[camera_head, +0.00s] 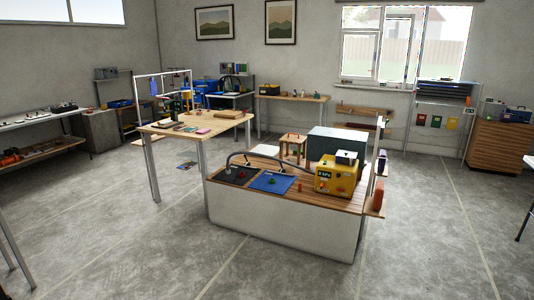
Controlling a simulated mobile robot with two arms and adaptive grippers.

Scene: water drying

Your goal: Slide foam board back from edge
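I cannot identify the foam board for certain at this distance. A white flat piece (265,150) shows at the back left of the low wooden-topped bench (330,199). On the front of that bench lie a black mat (227,177) and a blue mat (264,185), each with small items on it. A light wooden table (160,131) behind to the left carries several thin flat items near its front edge, too small to tell apart. Neither of my grippers is in view.
A yellow box machine (336,182) and a grey box (322,143) stand on the bench's right part. Shelves line the left wall, and a wooden drawer cabinet (497,150) stands at right. The concrete floor (120,250) is open in front; a flat printed item (187,165) lies on it.

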